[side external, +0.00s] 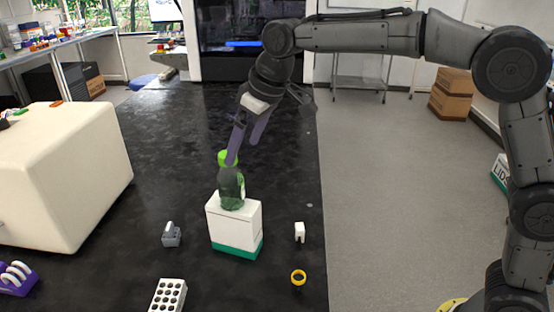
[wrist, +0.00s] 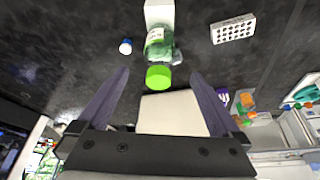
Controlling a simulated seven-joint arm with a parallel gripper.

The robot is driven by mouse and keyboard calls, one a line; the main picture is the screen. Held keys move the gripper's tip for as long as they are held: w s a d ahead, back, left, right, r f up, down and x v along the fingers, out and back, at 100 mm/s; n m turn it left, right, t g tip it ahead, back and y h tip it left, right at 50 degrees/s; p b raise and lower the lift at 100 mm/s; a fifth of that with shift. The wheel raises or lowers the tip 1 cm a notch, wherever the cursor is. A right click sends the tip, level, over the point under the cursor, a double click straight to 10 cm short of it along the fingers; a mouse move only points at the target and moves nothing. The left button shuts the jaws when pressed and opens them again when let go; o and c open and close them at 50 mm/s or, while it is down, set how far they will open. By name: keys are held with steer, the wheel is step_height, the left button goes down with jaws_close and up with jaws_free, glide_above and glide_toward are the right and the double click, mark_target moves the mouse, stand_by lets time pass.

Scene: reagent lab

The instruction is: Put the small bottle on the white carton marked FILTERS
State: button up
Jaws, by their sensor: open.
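The small bottle (side external: 231,188), green and translucent with a bright green cap (side external: 227,158), stands upright on top of the white carton (side external: 234,226), which has a green band at its base. No FILTERS lettering can be read on the faces I see. My gripper (side external: 244,152) is open just above the bottle, its fingers close to the cap. In the wrist view the bottle (wrist: 158,43) lies ahead, with its cap (wrist: 158,77) between the spread fingertips of my gripper (wrist: 160,74) and a gap on both sides. The carton (wrist: 160,13) shows partly behind the bottle.
On the black bench, a grey item (side external: 171,236), a white perforated rack (side external: 168,295), a yellow ring (side external: 298,277) and a small white item (side external: 300,231) surround the carton. A big cream block (side external: 60,180) stands left, near a purple holder (side external: 17,279).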

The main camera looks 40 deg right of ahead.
steer(key=s+d+m, duration=0.1)
steer(key=s+d, duration=0.4)
steer(key=s, duration=0.3)
steer(key=s+d+m+t+h, duration=0.1)
steer(key=s+d, duration=0.3)
steer(key=s, duration=0.4)
steer(key=s+d+m, duration=0.1)
steer(key=s+d, duration=0.4)
steer(key=s, duration=0.3)
steer(key=s+d+f+m, duration=0.1)
steer(key=s+d+f, duration=0.1)
steer(key=s+f, duration=0.3)
steer(key=s, duration=0.3)
steer(key=shift+s+d+f+h, duration=0.15)
steer(key=shift+s+f+h, duration=0.05)
steer(key=shift+s+h, duration=0.2)
